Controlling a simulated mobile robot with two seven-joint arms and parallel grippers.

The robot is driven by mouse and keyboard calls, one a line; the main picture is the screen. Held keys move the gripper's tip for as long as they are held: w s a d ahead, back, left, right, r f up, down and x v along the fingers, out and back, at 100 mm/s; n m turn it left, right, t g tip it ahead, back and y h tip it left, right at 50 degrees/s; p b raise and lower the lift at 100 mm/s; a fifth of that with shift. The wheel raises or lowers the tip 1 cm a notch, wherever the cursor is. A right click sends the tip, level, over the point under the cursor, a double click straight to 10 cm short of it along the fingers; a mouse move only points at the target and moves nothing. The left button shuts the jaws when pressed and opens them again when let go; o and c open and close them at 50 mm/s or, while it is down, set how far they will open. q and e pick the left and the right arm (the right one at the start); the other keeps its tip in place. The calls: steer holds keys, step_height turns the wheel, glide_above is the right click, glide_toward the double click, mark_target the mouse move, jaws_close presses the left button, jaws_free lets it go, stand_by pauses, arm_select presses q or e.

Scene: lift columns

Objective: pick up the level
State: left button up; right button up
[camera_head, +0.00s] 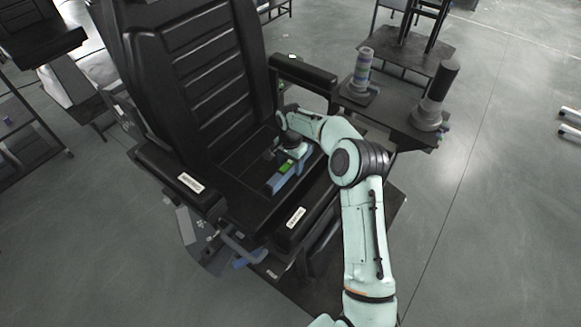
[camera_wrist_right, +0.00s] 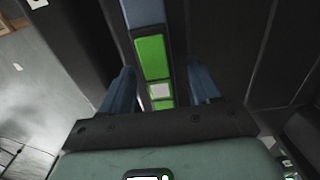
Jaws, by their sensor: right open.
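The level (camera_head: 277,183) is a narrow blue bar with green windows, lying on the black seat of the chair. In the right wrist view the level (camera_wrist_right: 152,57) runs up the picture between the two blue fingers. My right gripper (camera_head: 287,158) is over the seat at the level, with its far part hidden by the hand. In the wrist view my right gripper (camera_wrist_right: 162,82) is open, with a finger on each side of the level and gaps to both. My left gripper is not in view.
The black chair has a tall ribbed backrest (camera_head: 195,65) behind the seat and armrests (camera_head: 305,215) around it. A side shelf (camera_head: 385,112) at right carries a stacked cylinder (camera_head: 362,70) and a dark-topped cylinder (camera_head: 435,90). Open grey floor (camera_head: 490,220) lies at right.

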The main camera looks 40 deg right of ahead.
steer(key=shift+f, duration=0.65)
jaws_close()
steer(key=shift+w+r, duration=0.1)
